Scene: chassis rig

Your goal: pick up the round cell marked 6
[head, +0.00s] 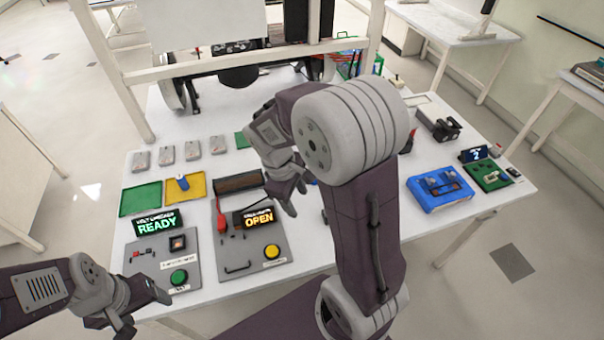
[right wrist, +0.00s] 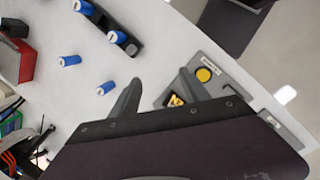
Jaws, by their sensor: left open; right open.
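Several blue round cells show in the right wrist view: one loose cell (right wrist: 69,61), a second loose cell (right wrist: 106,88) nearer my fingers, and others at a black holder (right wrist: 129,48). Their marks are too small to read, so I cannot tell which is 6. In the head view a blue cell (head: 183,183) stands on the yellow mat (head: 198,187). My right gripper (head: 294,198) is open and empty above the table, its fingers (right wrist: 159,77) apart and beside the second loose cell. My right arm hides much of the table's middle. My left gripper (head: 147,311) is open and empty at the front left.
A panel reading READY (head: 150,262) and one reading OPEN (head: 268,257) stand at the front. A green mat (head: 140,199) lies left of the yellow one. A blue box (head: 438,199) stands on the right. White table is bare around the loose cells.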

